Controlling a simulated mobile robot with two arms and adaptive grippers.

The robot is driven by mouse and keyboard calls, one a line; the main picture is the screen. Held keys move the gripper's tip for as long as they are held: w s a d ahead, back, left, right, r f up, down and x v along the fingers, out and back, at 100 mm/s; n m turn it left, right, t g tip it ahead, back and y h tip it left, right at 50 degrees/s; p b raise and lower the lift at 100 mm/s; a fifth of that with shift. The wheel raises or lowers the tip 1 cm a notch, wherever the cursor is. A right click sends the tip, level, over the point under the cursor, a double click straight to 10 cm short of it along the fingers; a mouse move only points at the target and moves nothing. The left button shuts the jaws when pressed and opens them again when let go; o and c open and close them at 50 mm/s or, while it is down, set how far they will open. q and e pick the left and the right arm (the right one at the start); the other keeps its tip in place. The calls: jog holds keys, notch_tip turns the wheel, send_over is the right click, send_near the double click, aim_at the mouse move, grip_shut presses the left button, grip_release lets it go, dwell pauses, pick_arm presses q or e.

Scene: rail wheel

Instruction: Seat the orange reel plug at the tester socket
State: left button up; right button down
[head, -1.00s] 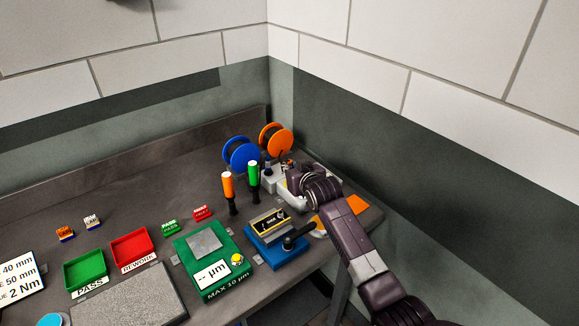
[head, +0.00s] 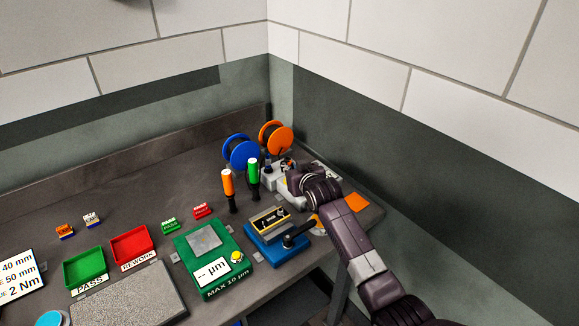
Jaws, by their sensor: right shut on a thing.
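The orange reel (head: 276,138) stands at the back right of the bench, in the corner. My right gripper (head: 287,172) is just in front of it, beside a light grey box (head: 271,183) that looks like the tester. It is shut on a small part, seemingly the orange reel plug, which is mostly hidden by the fingers and wrist. The socket cannot be made out, so I cannot tell whether the plug touches it. My left gripper is out of view.
A blue reel (head: 239,152) stands left of the orange one. Orange (head: 228,185) and green (head: 254,174) handled drivers stand close left of my gripper. A blue fixture (head: 276,244) with a black lever is in front. An orange mat (head: 356,202) lies right.

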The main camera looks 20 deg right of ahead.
jog(key=shift+s+f+b, duration=0.1)
jog(key=shift+f+b, duration=0.3)
jog(key=shift+f, duration=0.45)
jog(key=c, duration=1.9)
grip_release()
jog(key=shift+r, duration=0.1)
jog(key=v, duration=1.2)
